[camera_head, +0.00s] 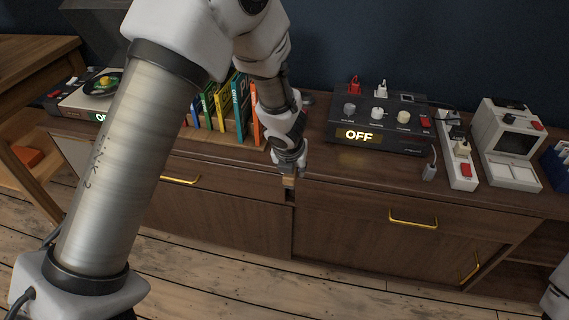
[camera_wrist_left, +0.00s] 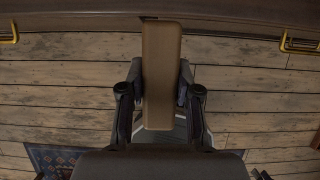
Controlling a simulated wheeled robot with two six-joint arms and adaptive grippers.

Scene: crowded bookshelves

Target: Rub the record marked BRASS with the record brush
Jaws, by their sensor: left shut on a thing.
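My left gripper (camera_head: 289,170) is in front of the cabinet's front edge, pointing down. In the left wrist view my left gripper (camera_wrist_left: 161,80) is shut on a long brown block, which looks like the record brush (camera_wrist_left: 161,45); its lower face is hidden. In the head view only a small bit of the brush (camera_head: 289,183) shows below the fingers. A dark record (camera_head: 103,84) with a yellow-green centre lies on the turntable (camera_head: 75,101) at the left, partly hidden by my arm. Upright coloured records (camera_head: 239,106) stand behind my arm. I cannot read BRASS on any. My right gripper is not in view.
A black mixer box (camera_head: 380,125) with a lit OFF sign stands right of the gripper. A power strip (camera_head: 460,165) and a white device (camera_head: 508,145) stand farther right. Brass drawer handles (camera_head: 413,220) stick out below. A wooden table (camera_head: 35,55) is at the left.

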